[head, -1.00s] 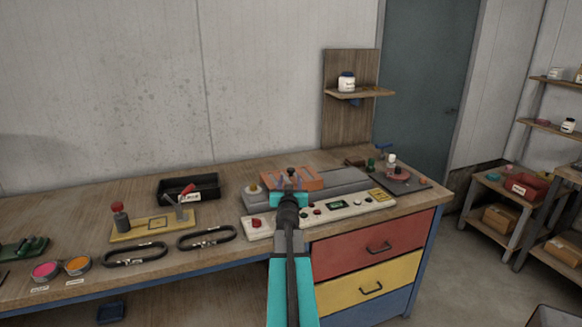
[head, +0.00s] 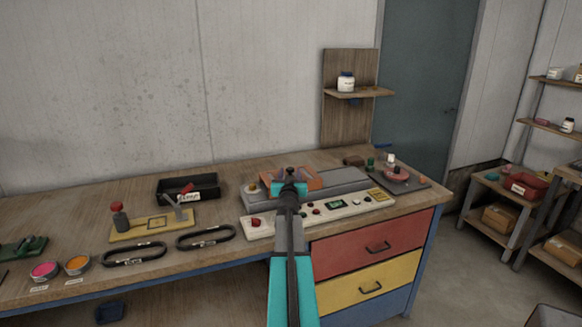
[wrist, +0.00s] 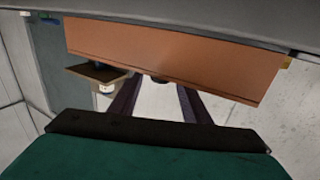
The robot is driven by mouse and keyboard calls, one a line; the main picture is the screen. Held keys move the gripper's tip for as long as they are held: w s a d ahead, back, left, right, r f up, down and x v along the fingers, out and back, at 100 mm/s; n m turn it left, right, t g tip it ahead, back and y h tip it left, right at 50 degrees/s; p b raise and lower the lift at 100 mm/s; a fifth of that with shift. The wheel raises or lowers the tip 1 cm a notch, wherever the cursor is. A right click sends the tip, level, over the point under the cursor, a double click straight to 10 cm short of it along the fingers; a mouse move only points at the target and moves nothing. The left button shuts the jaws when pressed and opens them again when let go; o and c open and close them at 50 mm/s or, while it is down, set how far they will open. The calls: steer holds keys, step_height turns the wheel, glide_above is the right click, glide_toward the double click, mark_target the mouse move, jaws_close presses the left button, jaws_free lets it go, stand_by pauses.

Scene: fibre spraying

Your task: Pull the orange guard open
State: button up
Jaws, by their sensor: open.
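The orange guard (head: 311,179) is on the grey machine (head: 345,184) at the right of the bench. In the wrist view the guard (wrist: 170,55) is a broad orange plate crossing the picture, with its edge towards my fingers. My gripper (head: 290,177) is at the guard, in front of its middle. In the wrist view my gripper (wrist: 159,84) has its two dark fingers spread apart. My gripper hides part of the guard in the head view.
A control panel (head: 345,208) with buttons lies along the machine's front. A black tray (head: 188,188), a yellow plate (head: 153,226) and two black loops (head: 205,237) lie to the left. A small shelf (head: 357,92) with a jar stands behind. Drawers (head: 366,248) are below.

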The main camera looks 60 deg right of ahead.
mark_target(290, 168)
steer(key=shift+x, duration=3.55)
